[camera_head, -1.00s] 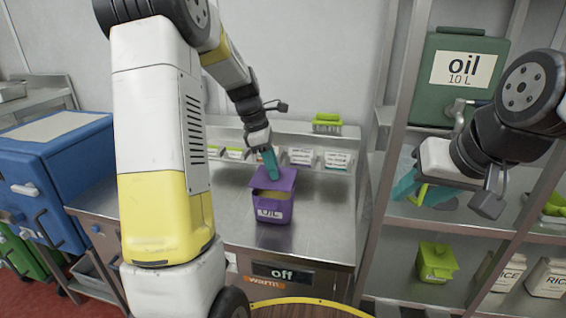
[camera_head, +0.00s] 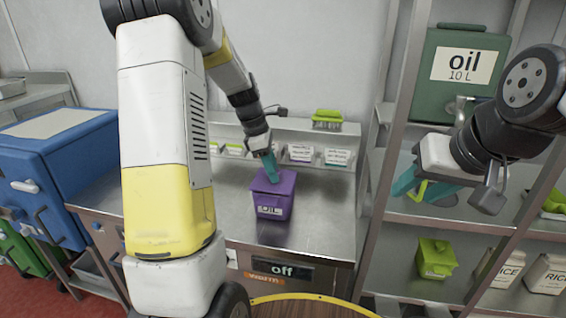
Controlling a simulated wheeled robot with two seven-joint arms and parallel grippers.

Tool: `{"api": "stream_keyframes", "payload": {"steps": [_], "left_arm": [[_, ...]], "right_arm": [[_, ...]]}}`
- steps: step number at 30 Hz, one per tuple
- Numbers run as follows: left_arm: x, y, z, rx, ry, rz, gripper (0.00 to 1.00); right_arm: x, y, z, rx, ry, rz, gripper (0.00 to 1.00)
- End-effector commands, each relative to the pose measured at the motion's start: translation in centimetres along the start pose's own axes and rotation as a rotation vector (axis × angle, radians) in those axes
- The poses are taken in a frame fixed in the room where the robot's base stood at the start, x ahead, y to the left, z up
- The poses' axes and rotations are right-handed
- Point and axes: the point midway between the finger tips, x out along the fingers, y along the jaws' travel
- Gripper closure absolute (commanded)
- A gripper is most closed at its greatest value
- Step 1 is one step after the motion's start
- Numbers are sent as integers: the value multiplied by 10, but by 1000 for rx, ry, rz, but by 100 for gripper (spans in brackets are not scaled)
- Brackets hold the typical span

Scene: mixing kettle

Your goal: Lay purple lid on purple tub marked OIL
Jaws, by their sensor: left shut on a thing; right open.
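The purple tub (camera_head: 271,207) with its white OIL label stands upright on the steel counter. The purple lid (camera_head: 273,182) lies over the tub's top and covers its opening; whether it is fully seated is too small to tell. My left gripper (camera_head: 271,170), with teal fingers, is shut on the lid from above. My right gripper (camera_head: 412,188) is open at the right, in front of the shelf rack and away from the tub.
Free counter (camera_head: 325,210) lies right of the tub. A labelled rack (camera_head: 300,153) runs behind, with a green-lidded container (camera_head: 327,119) above it. A green oil canister (camera_head: 450,80), a green tub (camera_head: 436,258) and rice bags (camera_head: 547,275) stand on the right shelves. A blue bin (camera_head: 60,160) is at left.

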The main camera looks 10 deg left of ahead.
Motion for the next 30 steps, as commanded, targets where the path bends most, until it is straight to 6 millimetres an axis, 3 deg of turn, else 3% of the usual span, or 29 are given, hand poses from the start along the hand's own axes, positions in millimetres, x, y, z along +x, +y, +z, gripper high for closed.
{"api": "stream_keyframes", "payload": {"steps": [24,25,28,30], "left_arm": [[5,0,-1,0,0,-1,100],[5,0,-1,0,0,-1,67],[5,0,-1,0,0,0,47],[5,0,-1,0,0,0,45]], "right_arm": [[0,0,0,0,0,0,55],[0,0,0,0,0,0,55],[0,0,0,0,0,0,55],[0,0,0,0,0,0,55]]}}
